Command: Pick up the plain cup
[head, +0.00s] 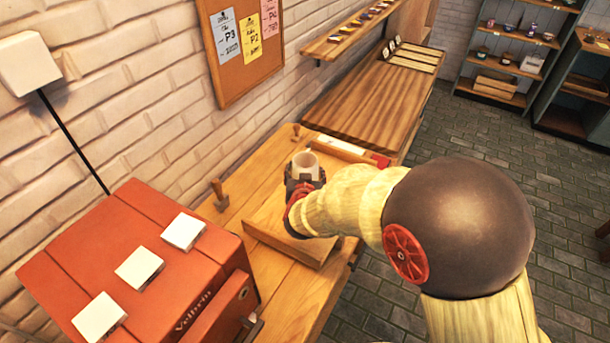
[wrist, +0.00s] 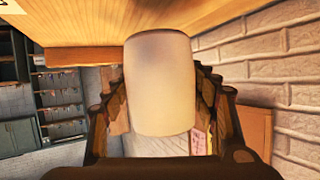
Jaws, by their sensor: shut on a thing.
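The plain cup (head: 305,166) is off-white with no visible pattern. In the head view it stands out of the top of my gripper (head: 303,184), over the wooden workbench (head: 285,272). My gripper is shut on the cup. In the wrist view the cup (wrist: 160,85) fills the middle, with a finger of my gripper (wrist: 160,110) on each side of it. The cup's lower part in the head view is hidden by the gripper. I cannot tell whether the cup touches a surface below.
A red kiln-like box (head: 150,270) with white blocks on top stands at the front left. A wooden tray (head: 262,228) lies under my arm. A wooden stamp-like tool (head: 219,195) stands near the brick wall. A second wooden table (head: 375,95) lies beyond.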

